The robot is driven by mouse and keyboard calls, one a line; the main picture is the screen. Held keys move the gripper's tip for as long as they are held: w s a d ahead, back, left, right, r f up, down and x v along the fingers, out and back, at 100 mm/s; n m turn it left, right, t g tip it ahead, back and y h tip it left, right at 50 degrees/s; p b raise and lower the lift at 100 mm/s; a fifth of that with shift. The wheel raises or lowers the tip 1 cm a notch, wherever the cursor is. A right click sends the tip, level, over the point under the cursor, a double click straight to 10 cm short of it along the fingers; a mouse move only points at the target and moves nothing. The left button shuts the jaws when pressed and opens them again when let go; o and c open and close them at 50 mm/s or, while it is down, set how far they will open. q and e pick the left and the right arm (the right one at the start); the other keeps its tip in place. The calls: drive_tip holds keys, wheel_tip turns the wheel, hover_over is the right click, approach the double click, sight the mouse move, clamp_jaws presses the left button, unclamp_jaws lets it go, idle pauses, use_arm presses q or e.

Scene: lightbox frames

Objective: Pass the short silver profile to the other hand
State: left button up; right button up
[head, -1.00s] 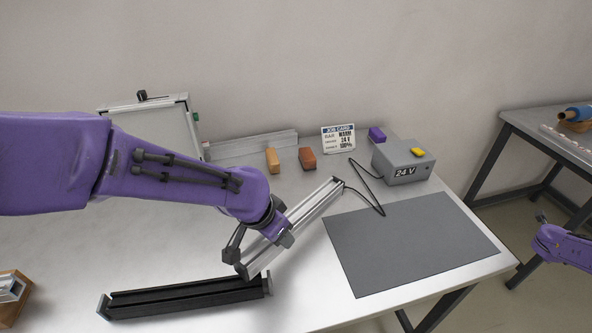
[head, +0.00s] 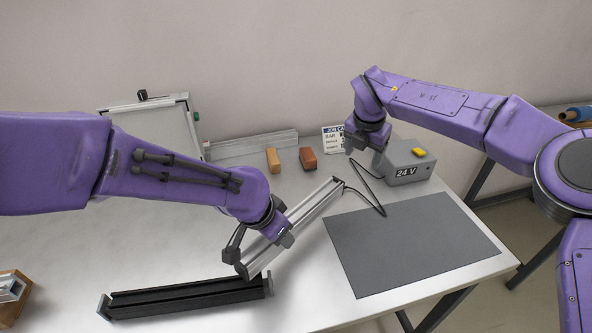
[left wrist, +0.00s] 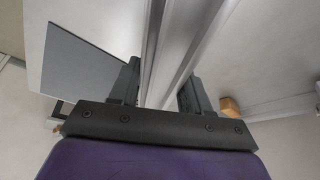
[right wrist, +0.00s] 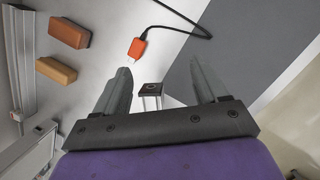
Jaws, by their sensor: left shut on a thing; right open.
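The short silver profile (head: 305,212) is tilted, its dark-capped far end pointing up and right, clear of the bench. My left gripper (head: 259,250) is shut on it near its lower end. In the left wrist view the profile (left wrist: 172,45) runs between the two fingers. My right gripper (head: 364,153) is open and empty, above and to the right of the profile's far end, fingers pointing down. In the right wrist view the square dark end cap of the profile (right wrist: 151,90) shows between the open fingers, apart from both.
A grey mat (head: 410,240) lies at the bench's right. Behind it stands a grey 24 V box (head: 402,172) with a black cable. Two blocks, tan (head: 273,160) and brown (head: 307,158), stand at the back. A black rail (head: 185,298) lies in front. An orange plug (right wrist: 138,47) lies on the bench.

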sight(295, 210)
use_arm(q)
drive_tip(key=shift+a, duration=0.1)
use_arm(e)
drive_tip(key=s+a+r+g+y, duration=0.1)
drive_tip(key=s+a+r+g, duration=0.1)
drive_tip(key=s+a, duration=0.55)
drive_tip(key=s+a+r+g, duration=0.15)
drive_tip(key=s+a, duration=0.35)
drive_tip(key=a, duration=0.5)
drive_tip(key=shift+m+t, duration=0.25)
drive_tip(key=shift+m, duration=0.05)
wheel_tip(295, 210, down, 11)
drive_tip(key=shift+w+d+f, duration=0.1)
drive_tip(key=shift+w+d, duration=0.05)
use_arm(q)
drive_tip(key=shift+d, duration=0.2)
use_arm(e)
drive_tip(key=c, duration=1.3)
use_arm(q)
drive_tip(key=o, duration=1.3)
drive_tip(key=shift+o, duration=0.4)
use_arm(e)
clamp_jaws()
use_arm(q)
drive_tip(key=shift+a+r, duration=0.1)
drive_tip(key=shift+r, duration=0.05)
